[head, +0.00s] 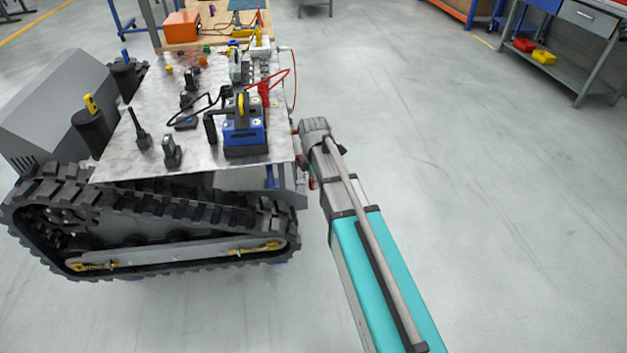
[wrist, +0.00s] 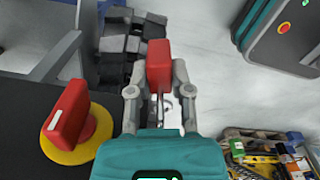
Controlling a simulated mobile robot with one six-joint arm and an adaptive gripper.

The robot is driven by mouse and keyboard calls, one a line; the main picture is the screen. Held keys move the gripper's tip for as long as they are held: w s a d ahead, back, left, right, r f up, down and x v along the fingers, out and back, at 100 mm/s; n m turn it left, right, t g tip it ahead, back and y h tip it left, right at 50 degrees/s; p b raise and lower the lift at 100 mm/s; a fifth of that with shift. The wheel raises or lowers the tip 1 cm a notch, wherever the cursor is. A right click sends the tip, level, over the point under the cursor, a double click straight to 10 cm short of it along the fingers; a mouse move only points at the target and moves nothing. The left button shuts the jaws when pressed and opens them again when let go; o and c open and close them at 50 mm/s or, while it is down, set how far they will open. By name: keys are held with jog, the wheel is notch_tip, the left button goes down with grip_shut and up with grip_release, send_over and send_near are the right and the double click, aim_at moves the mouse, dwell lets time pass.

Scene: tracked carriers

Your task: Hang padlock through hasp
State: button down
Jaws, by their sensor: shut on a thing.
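My gripper (wrist: 159,78) is shut on a red block-shaped body, which I take for the padlock (wrist: 159,62), in the wrist view. The body sits between the two grey fingertips. Thin metal below it, between the fingers, may be its shackle; I cannot tell. A red rotary handle on a yellow disc (wrist: 72,157) is on a dark panel to the left, apart from the padlock. I cannot make out the hasp clearly. In the head view my arm reaches the right side of the tracked carrier (head: 155,243), and my gripper is largely hidden there.
The carrier's metal deck (head: 200,162) holds a blue-and-black device (head: 245,132), cables and several small tools. In the wrist view, dark track links (wrist: 122,45) lie behind the gripper, and a bin of tools (wrist: 265,155) is at lower right. Floor right of my arm is clear.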

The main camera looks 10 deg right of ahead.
jog(key=shift+f+b, duration=1.3)
dwell(1.2)
jog(key=shift+c, duration=2.3)
grip_release()
jog(key=shift+r, duration=0.15)
notch_tip(320, 180, up, 4)
jog(key=p, duration=0.4)
jog(key=shift+f, duration=0.25)
jog(key=d, duration=1)
jog(key=shift+f+b, duration=0.3)
jog(key=shift+b, duration=0.1)
jog(key=shift+s, duration=0.1)
